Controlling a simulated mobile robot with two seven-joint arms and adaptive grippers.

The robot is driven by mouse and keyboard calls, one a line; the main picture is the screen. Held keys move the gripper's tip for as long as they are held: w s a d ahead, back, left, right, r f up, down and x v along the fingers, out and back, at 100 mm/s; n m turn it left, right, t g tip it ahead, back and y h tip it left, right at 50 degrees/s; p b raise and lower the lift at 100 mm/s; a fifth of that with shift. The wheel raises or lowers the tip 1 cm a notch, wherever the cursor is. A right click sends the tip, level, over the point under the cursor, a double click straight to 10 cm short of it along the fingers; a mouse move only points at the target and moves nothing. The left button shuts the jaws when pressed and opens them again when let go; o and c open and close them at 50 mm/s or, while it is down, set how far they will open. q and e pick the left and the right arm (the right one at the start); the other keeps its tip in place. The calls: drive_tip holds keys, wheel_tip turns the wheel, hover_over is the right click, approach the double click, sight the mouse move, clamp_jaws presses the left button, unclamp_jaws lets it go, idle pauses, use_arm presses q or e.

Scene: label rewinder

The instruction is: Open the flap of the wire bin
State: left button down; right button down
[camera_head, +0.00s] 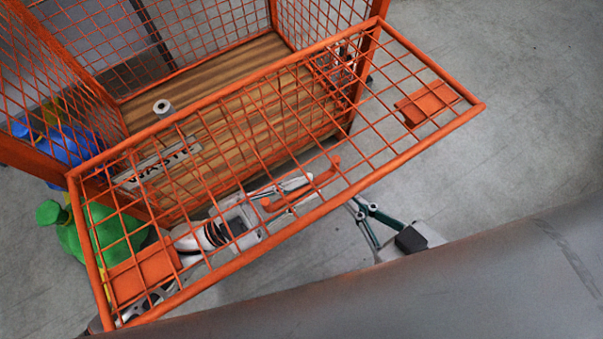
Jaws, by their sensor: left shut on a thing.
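The wire bin (150,208) is an orange mesh cage with a wooden floor and a "WASTE" sign (158,167) at its front. Its mesh flap (292,219) is swung outward and down toward me, sloping over the floor, with orange blocks at both ends. My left gripper (300,189) is seen through the mesh, under the flap. It is shut on the orange flap handle (326,177), near the middle; the bars partly hide the grip. My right gripper (362,211) is right of it, just beyond the flap's lower edge; its finger opening is unclear.
A small grey roll (163,108) stands on the bin's wooden floor. Blue (65,147) and green (78,232) bag-like things lie at the left beside the bin. Grey floor (520,100) is clear on the right.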

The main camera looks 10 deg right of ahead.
use_arm(q)
drive_tip(key=c, duration=2.1)
unclamp_jaws()
drive_tip(key=shift+r, duration=0.15)
drive_tip(key=w+v, duration=0.1)
drive_tip(key=v, duration=0.7)
drive_tip(key=shift+s, duration=0.5)
